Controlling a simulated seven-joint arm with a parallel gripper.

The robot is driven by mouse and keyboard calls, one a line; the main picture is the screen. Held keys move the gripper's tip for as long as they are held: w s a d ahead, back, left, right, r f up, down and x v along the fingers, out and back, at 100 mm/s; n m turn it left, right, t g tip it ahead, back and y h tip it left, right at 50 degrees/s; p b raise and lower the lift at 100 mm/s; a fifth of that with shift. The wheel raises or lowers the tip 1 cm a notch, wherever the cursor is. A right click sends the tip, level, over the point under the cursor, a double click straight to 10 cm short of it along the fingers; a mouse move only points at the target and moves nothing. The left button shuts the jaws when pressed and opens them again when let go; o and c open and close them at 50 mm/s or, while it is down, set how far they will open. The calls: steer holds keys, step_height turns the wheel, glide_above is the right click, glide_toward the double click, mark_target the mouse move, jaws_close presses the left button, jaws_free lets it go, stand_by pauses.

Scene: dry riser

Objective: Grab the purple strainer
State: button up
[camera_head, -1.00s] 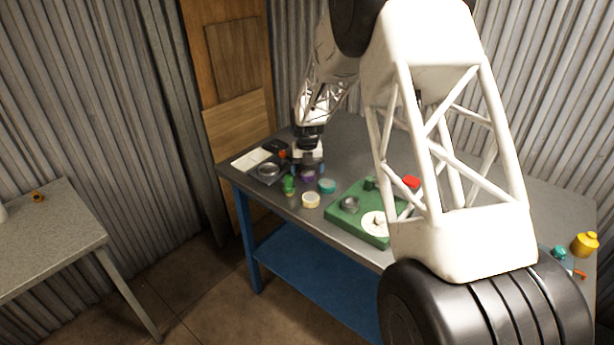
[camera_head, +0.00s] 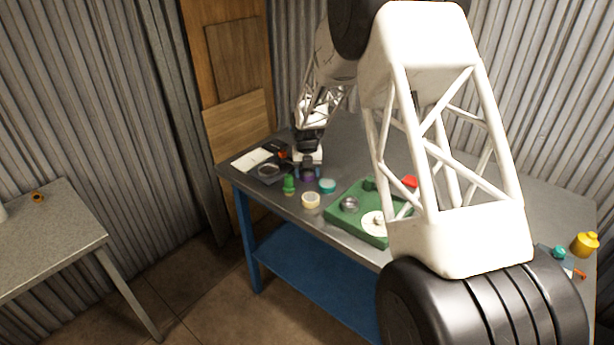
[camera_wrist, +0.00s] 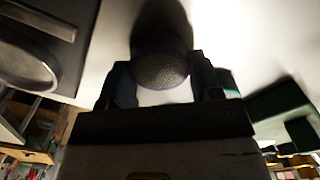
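The purple strainer (camera_head: 308,178) is on the grey workbench, below my gripper (camera_head: 308,172) in the head view. In the wrist view the strainer (camera_wrist: 160,68) shows as a dark, rounded mesh bowl with a purplish rim. It sits between the two fingers of my gripper (camera_wrist: 165,85). Both fingers look to be against its sides, one on the left and one on the right. The strainer's lower part is hidden in the wrist view, and my fingers partly cover it in the head view.
A green object (camera_head: 289,184), a teal round piece (camera_head: 327,186) and a cream ring (camera_head: 311,200) stand close by. A dark tray with a metal ring (camera_head: 268,171) lies left. A green board (camera_head: 358,222) carries several parts on the right.

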mark_target(307, 173)
steer(key=shift+c, duration=1.4)
steer(key=shift+r, duration=0.1)
step_height(307, 173, up, 10)
